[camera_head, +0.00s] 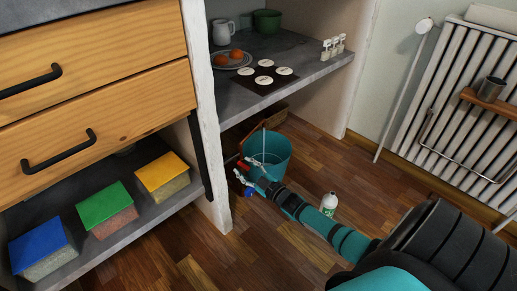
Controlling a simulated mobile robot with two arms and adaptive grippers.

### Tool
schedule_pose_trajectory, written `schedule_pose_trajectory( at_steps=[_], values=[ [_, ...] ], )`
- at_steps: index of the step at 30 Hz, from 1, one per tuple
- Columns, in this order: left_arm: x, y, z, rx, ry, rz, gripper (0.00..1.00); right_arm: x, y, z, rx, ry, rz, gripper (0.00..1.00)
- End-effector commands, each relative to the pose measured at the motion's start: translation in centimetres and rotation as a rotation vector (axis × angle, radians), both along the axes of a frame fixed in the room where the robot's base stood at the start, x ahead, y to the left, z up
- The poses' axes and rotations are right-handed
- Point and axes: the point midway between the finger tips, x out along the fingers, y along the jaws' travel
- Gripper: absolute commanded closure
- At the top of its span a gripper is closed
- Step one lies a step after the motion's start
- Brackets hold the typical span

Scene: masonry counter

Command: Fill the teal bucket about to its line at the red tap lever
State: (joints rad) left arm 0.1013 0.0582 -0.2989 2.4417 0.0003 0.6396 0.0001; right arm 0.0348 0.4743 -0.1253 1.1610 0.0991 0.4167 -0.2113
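The teal bucket (277,149) stands upright on the floor under the grey counter, at the centre. A thin pale vertical streak shows at it; I cannot tell whether it is water. The fill line and water level are not discernible. The red tap lever (243,164) is at the bucket's left, and a blue part (249,191) shows lower down. My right arm reaches in from the lower right. My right gripper (249,172) is beside the red lever, small and partly hidden; contact and finger opening are unclear. My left gripper is out of view.
A white and green bottle (328,203) stands on the floor close to my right arm. A white pillar (208,120) and drawers (95,100) are at left. Colour-topped blocks (105,207) sit on a low shelf. A radiator (465,95) is at right. The right floor is partly clear.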

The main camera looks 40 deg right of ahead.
Motion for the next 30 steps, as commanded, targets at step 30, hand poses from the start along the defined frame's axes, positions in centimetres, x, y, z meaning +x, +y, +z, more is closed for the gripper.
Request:
schedule_pose_trajectory(
  at_steps=[30],
  values=[
    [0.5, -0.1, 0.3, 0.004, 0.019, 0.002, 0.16, -10.4, -0.6, 0.2, 0.003, 0.011, -0.002, 0.62]
  ],
)
